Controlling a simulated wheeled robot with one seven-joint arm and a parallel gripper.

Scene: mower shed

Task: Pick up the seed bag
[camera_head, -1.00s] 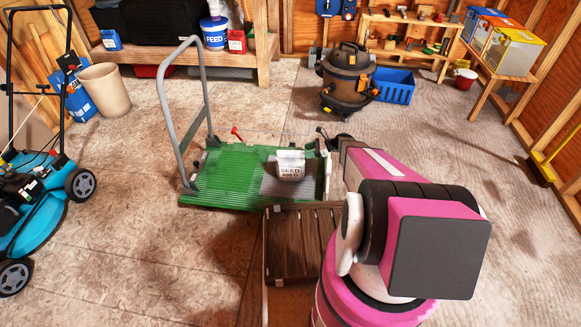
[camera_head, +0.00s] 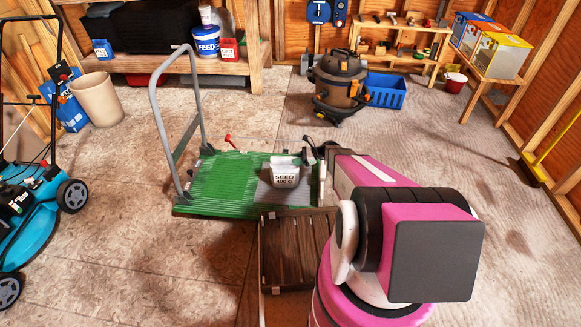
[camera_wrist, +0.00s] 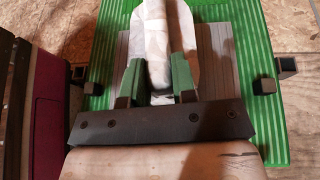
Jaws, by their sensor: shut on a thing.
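The seed bag (camera_head: 285,173) is a small white bag with dark lettering, upright over a grey patch on the green cart deck (camera_head: 222,190). In the wrist view the bag (camera_wrist: 155,35) runs up between my two green-padded fingers. My gripper (camera_wrist: 156,74) is shut on the bag's narrow folded part. The grey patch (camera_wrist: 219,60) and the ribbed green deck (camera_wrist: 249,60) lie behind it. I cannot tell whether the bag touches the deck. My pink arm hides part of the deck's right side in the head view.
The cart's grey handle (camera_head: 160,105) rises at the deck's left end. A brown slatted crate (camera_head: 290,250) stands in front of the deck. A blue mower (camera_head: 40,220) is at far left, a shop vacuum (camera_head: 338,85) behind. The floor to the right is open.

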